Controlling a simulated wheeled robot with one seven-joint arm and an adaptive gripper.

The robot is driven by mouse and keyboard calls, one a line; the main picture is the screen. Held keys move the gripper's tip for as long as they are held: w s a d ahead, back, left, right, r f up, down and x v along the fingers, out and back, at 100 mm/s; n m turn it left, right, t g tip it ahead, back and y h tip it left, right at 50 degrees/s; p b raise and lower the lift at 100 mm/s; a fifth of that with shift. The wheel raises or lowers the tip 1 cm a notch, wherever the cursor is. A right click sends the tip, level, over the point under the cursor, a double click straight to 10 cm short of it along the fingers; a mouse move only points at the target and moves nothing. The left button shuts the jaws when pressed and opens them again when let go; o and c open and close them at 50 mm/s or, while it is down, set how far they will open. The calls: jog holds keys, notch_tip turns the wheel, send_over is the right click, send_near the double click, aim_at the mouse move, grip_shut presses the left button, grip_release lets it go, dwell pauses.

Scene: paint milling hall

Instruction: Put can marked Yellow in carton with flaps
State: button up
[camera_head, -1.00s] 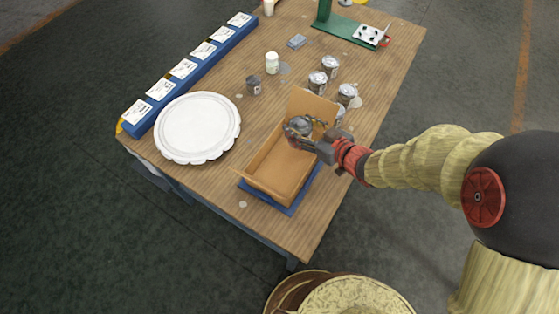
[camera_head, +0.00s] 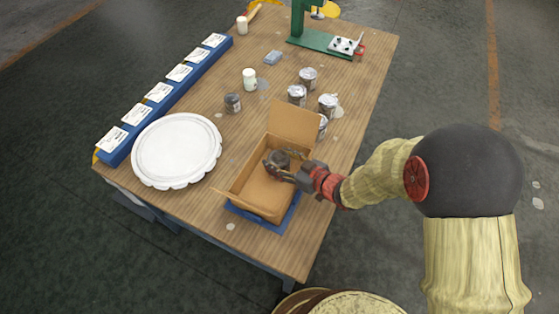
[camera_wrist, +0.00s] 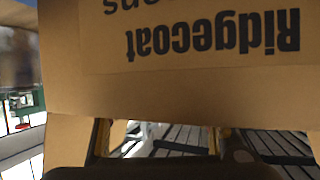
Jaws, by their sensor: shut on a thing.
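The open carton with flaps (camera_head: 247,190) stands on a blue mat (camera_head: 292,212) near the table's front right corner. Its tall back flap (camera_head: 293,122) stands up. My gripper (camera_head: 277,161) is inside the carton's opening, towards its back end, shut on a grey can (camera_head: 279,157). The can's label cannot be read, and how close it is to the carton floor cannot be told. In the wrist view the carton's printed cardboard (camera_wrist: 200,70) fills the upper part, with upside-down lettering, and the can is not clearly visible.
Several similar cans (camera_head: 297,94) stand behind the carton. A dark can (camera_head: 232,103) and a white jar (camera_head: 249,79) stand further left. A white scalloped tray (camera_head: 176,150) lies left of the carton. A blue rack with cards (camera_head: 168,98) lines the left edge; a green stand (camera_head: 318,42) is at the back.

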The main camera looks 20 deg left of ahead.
jog(key=shift+r, duration=0.1)
jog(key=shift+s+d+f+b, duration=0.1)
jog(key=shift+s+f+b, duration=0.1)
jog(key=shift+f+b, duration=0.45)
jog(key=o, duration=1.2)
jog(key=shift+f, duration=0.25)
jog(key=o, duration=0.4)
jog(key=shift+s+d+f, duration=0.1)
jog(key=shift+s+f, duration=0.05)
jog(key=shift+f, duration=0.1)
jog(key=shift+r, duration=0.1)
jog(key=shift+r+p, duration=0.2)
jog(key=shift+p, duration=0.25)
jog(key=p+v, duration=0.1)
jog(key=v, duration=0.3)
jog(key=r+p+v, duration=0.1)
jog(key=v, duration=0.3)
jog(key=p+v, duration=0.1)
jog(key=v, duration=0.3)
jog(key=shift+w+a+r+p, duration=0.2)
jog(key=shift+w+r+p, duration=0.1)
jog(key=shift+w+p, duration=0.05)
